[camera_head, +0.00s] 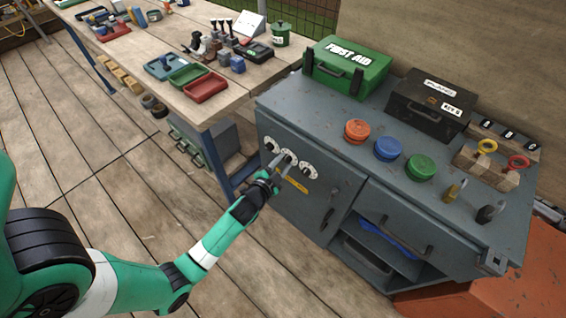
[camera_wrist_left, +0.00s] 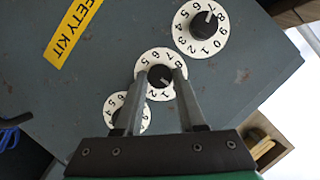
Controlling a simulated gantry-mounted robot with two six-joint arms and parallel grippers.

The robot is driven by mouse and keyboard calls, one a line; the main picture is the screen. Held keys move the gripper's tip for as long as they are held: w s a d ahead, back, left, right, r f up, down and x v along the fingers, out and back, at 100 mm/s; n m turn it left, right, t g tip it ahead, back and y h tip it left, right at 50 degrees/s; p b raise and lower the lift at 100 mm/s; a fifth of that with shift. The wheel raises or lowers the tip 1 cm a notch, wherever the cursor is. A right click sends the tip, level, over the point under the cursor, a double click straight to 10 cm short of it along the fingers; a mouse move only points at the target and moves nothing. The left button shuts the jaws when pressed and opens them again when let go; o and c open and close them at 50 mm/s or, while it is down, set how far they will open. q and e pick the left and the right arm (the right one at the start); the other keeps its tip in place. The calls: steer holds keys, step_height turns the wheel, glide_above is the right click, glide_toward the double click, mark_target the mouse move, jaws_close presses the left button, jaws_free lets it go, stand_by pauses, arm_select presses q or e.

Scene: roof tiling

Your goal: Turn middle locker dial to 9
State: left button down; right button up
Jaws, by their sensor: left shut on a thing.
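Three white-ringed dials with black knobs sit in a row on the front of the grey cabinet. My left gripper (camera_head: 276,165) reaches the middle dial (camera_head: 289,155) from the front. In the left wrist view its two fingers stand on either side of the middle dial's black knob (camera_wrist_left: 160,76), shut on it. The fingers cover parts of the number ring, and I cannot tell which number the knob points to. Another dial (camera_wrist_left: 201,28) is clear at the upper right, and the third dial (camera_wrist_left: 117,106) is partly hidden behind a finger. My right gripper is not in view.
A yellow safety kit label (camera_wrist_left: 74,36) is beside the dials. The cabinet (camera_head: 330,128) carries a green first aid box (camera_head: 347,66), a black key box (camera_head: 428,103) and coloured round knobs. A wooden workbench (camera_head: 150,50) with tools stands to the left.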

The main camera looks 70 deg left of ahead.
arm_select(q)
steer(key=shift+a+r+n+h+p, duration=0.15)
steer(key=shift+n+h+p, duration=0.35)
steer(key=shift+p, duration=1)
steer(key=shift+d+r+n+h+p, duration=0.15)
steer(key=shift+n+p, duration=0.55)
steer(key=shift+p, duration=0.75)
steer(key=shift+a+f+h, duration=0.1)
steer(key=shift+a+h, duration=0.05)
steer(key=shift+h, duration=0.1)
steer(key=shift+s+f+n+t+h+b, duration=0.1)
steer(key=shift+f+n+t+h+b, duration=0.2)
steer(key=shift+n, duration=0.4)
steer(key=shift+r+n+h+b, duration=0.1)
steer(key=shift+n+h+b, duration=0.2)
steer(key=shift+n+b, duration=0.3)
steer(key=c, duration=0.5)
jaws_free()
